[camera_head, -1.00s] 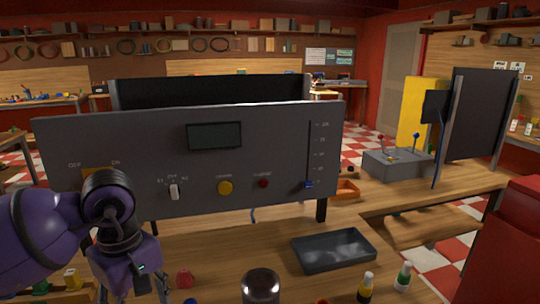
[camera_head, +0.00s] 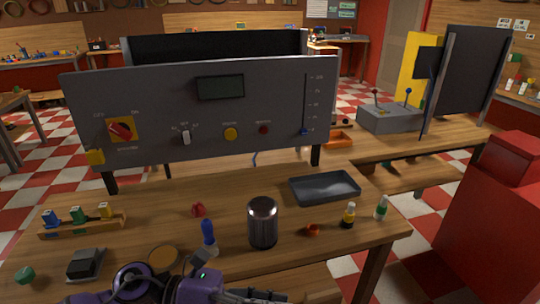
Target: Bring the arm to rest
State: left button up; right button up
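My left arm, purple with dark joints, lies low along the bottom edge of the head view. Its gripper (camera_head: 262,296) points to the right at the near edge of the wooden table (camera_head: 150,200). It is partly cut off by the frame, and its finger opening cannot be made out. No held object is visible in it. My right arm and gripper are not in view. The grey control panel (camera_head: 285,95) stands behind the table, with a red rotary switch (camera_head: 121,131) on a yellow plate at its left now uncovered.
Near the gripper stand a dark metallic cylinder (camera_head: 262,223) and a blue-topped item (camera_head: 209,238). A grey tray (camera_head: 324,188), small bottles (camera_head: 348,216) and a rack of coloured pieces (camera_head: 80,220) share the table. A red cabinet (camera_head: 500,220) stands at right.

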pick_arm(q)
jog(key=w+a+f+n+t+y+p, duration=0.1)
jog(key=w+a+n+t, duration=0.2)
jog(key=n+t, duration=0.65)
jog(key=w+a+f+n+t+y+p, duration=0.1)
jog(key=w+a+n+t, duration=0.35)
jog(key=n, duration=0.85)
jog(key=s+a+f+n+t+y, duration=0.35)
jog(key=a+f+n+y, duration=0.25)
jog(key=f+n+y, duration=0.45)
jog(key=s+a+f+n+g+y+p, duration=0.1)
jog(key=s+a+f+n+g+y, duration=0.1)
jog(key=s+f+n, duration=0.5)
jog(key=s+a+f+n+g+y+p, duration=0.1)
jog(key=s+a+f+n+g+y, duration=0.1)
jog(key=s+a+f+n+g, duration=0.2)
jog(key=s+f+n, duration=0.3)
jog(key=s+f, duration=0.3)
jog(key=s, duration=0.1)
jog(key=shift+s+a+g, duration=0.2)
jog(key=shift+a+g, duration=0.15)
